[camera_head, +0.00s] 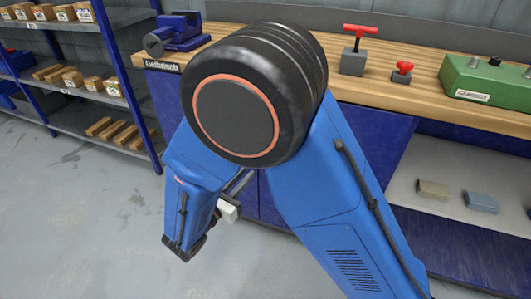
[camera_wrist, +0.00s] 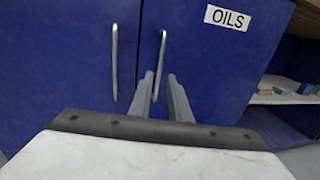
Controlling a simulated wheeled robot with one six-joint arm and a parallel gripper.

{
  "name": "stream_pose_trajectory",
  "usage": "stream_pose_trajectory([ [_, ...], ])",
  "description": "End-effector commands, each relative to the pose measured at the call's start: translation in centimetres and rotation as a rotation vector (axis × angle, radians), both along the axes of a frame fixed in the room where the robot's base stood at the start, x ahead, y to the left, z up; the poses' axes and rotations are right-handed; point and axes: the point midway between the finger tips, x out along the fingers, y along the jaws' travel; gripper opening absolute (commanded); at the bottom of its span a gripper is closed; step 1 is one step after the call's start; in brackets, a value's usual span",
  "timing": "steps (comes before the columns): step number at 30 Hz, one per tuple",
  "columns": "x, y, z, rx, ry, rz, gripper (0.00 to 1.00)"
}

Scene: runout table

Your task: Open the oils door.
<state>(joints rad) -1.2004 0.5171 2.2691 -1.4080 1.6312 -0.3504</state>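The oils door (camera_wrist: 225,65) is a blue cabinet door with a white "OILS" label (camera_wrist: 227,18) near its top. It looks shut, flush with the door to its left. Its vertical metal handle (camera_wrist: 161,55) is near its left edge. My gripper (camera_wrist: 160,76) is open, its two grey fingers pointing at the door. In the wrist view the handle's lower part shows between the fingertips; I cannot tell whether they touch it or how deep they reach. In the head view my arm covers most of the doors, and the fingers are hard to make out.
A second blue door (camera_wrist: 65,60) with its own handle (camera_wrist: 115,62) is on the left. The wooden bench top (camera_head: 415,65) is above, carrying a vise (camera_head: 180,32) and a green box (camera_head: 490,80). Open shelving (camera_head: 430,165) lies right; a rack (camera_head: 85,120) stands left.

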Motion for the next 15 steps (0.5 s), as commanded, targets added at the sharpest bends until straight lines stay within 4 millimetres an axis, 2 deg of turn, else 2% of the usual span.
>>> stream_pose_trajectory([
  [15, 7.0, -4.4, 0.0, 0.0, 0.0, -0.004, 0.17],
])
